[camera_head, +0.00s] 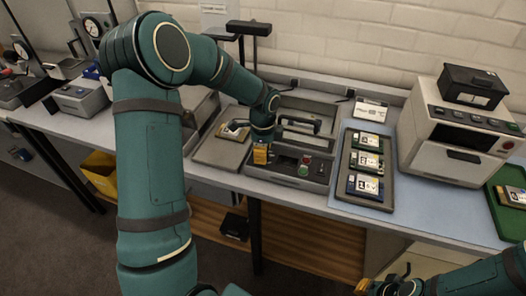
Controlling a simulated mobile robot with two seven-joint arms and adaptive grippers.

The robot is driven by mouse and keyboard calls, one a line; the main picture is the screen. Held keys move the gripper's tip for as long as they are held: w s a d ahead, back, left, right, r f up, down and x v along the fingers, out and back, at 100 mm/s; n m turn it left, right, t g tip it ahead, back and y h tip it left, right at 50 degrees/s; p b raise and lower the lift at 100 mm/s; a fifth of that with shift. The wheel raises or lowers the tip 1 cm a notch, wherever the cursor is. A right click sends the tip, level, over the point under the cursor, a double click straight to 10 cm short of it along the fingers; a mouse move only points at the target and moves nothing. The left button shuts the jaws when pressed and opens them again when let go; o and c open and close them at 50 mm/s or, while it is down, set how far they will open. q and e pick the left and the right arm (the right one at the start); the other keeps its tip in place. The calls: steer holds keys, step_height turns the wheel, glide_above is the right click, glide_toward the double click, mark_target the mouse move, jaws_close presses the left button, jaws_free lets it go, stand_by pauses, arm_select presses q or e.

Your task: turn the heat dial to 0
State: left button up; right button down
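A grey bench device (290,178) with a dark sloped front panel stands at the middle of the table. A red button (306,159) and a green button (303,170) show on the panel. I cannot make out the heat dial or its setting; my gripper covers the panel's left part. My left gripper (261,153), with yellow finger pads, points down at that left part. I cannot tell whether it touches anything or how far its fingers are apart. My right gripper (381,282) is low at the bottom right, away from the table, its yellow pads apart and nothing seen between them.
A dark tray (343,187) with several labelled modules lies right of the device. Further right stands a beige box unit (440,140) with a black box (474,84) on top. A green tray (503,208) lies at the right edge. Gauges and grey equipment fill the left.

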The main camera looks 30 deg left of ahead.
arm_select(q)
jaws_close()
steer(key=shift+n, duration=0.3)
